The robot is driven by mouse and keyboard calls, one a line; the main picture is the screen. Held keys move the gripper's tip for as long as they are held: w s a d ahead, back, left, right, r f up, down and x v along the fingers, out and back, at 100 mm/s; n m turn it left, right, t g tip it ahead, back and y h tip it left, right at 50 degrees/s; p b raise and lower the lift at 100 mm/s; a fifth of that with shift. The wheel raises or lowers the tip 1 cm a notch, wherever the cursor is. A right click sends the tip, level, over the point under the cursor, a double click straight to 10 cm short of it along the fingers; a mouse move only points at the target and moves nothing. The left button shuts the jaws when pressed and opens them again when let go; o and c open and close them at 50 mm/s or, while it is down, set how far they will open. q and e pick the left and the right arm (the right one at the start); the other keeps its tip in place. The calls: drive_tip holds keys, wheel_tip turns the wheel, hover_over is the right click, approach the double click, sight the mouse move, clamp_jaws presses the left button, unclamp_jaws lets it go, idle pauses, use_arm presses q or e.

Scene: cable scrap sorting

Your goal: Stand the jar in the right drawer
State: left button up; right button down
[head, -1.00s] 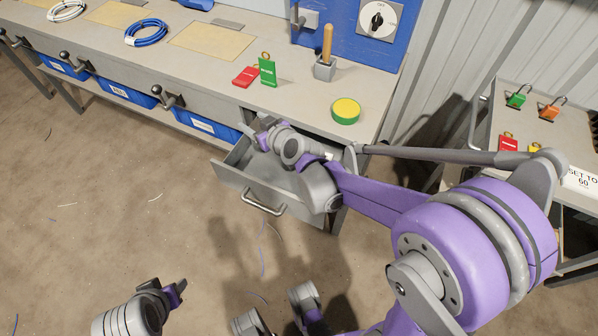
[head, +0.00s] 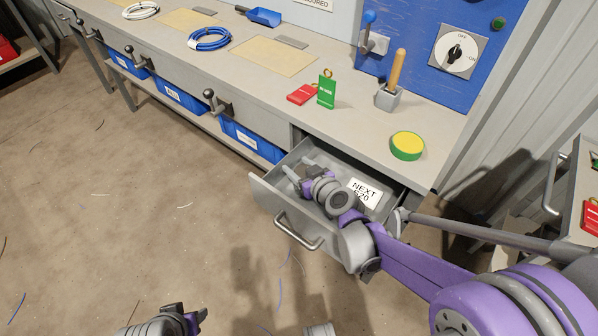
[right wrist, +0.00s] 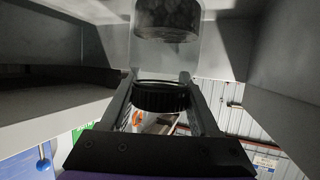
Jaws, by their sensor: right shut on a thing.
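The right drawer (head: 262,196) stands pulled open under the right end of the bench. My right gripper (head: 300,180) is inside the drawer's outline, near its left side. In the right wrist view my right gripper (right wrist: 158,88) is shut on the dark ribbed lid of the clear jar (right wrist: 150,62). Dark contents show at the jar's far end. In the head view the jar is hard to make out beside the gripper. I cannot tell whether it touches the drawer floor. My left gripper (head: 186,316) is low at the bottom edge, away from the bench; its jaw gap is unclear.
A white label (head: 364,192) reading NEXT 620 lies in the drawer. Blue bins (head: 250,143) sit below.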

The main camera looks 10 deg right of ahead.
drive_tip(key=shift+f, duration=0.75)
drive_tip(key=shift+f, duration=0.1)
drive_tip(key=shift+c, duration=0.6)
unclamp_jaws()
drive_tip(key=shift+s+r, duration=0.1)
drive_tip(key=shift+r, duration=0.15)
drive_tip(key=p+v, duration=0.2)
drive_tip(key=v, duration=0.5)
drive_tip(key=shift+s, duration=0.1)
